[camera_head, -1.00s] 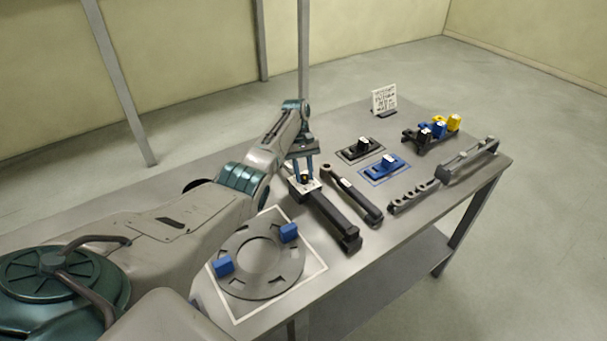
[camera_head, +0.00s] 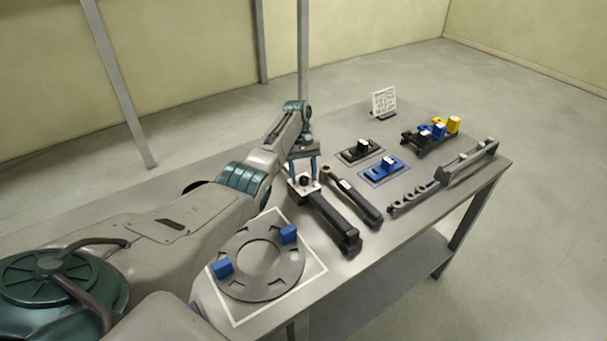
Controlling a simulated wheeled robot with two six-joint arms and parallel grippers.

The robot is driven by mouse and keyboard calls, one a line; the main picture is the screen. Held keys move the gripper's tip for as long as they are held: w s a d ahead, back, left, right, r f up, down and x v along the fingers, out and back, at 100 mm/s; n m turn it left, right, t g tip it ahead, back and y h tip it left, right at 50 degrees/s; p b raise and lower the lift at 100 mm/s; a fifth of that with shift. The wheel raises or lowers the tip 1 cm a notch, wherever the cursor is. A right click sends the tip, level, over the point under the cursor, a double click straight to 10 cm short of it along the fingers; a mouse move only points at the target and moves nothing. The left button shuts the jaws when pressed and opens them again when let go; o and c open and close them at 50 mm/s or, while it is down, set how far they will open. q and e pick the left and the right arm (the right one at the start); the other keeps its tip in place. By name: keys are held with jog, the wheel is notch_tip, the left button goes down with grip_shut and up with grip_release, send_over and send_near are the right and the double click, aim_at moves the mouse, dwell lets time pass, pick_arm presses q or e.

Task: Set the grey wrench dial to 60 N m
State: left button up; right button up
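A dark wrench-like tool (camera_head: 335,222) lies on the table, with a pale plate and a small dark round knob (camera_head: 304,181) at its far end. My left gripper (camera_head: 304,178) points down over that end, its blue fingers apart on either side of the knob; whether they touch it I cannot tell. A second wrench (camera_head: 354,198), with a ring head and a dark handle, lies just to the right. Dial markings are too small to read. My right gripper is not in view.
A grey ring plate (camera_head: 232,275) with two blue blocks lies on a white-edged square in front. Black (camera_head: 360,150) and blue (camera_head: 385,168) fixtures, a sign (camera_head: 384,100), a rack (camera_head: 420,138) with coloured blocks and a long grey bar tool (camera_head: 465,163) stand to the right.

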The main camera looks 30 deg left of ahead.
aim_at(304, 178)
pick_arm(q)
jog(key=shift+r, duration=0.1)
jog(key=b+v, duration=0.2)
jog(key=v, duration=0.2)
jog(key=shift+w, duration=0.1)
jog(key=v, duration=0.6)
jog(key=shift+r+b, duration=0.25)
jog(key=shift+b, duration=0.15)
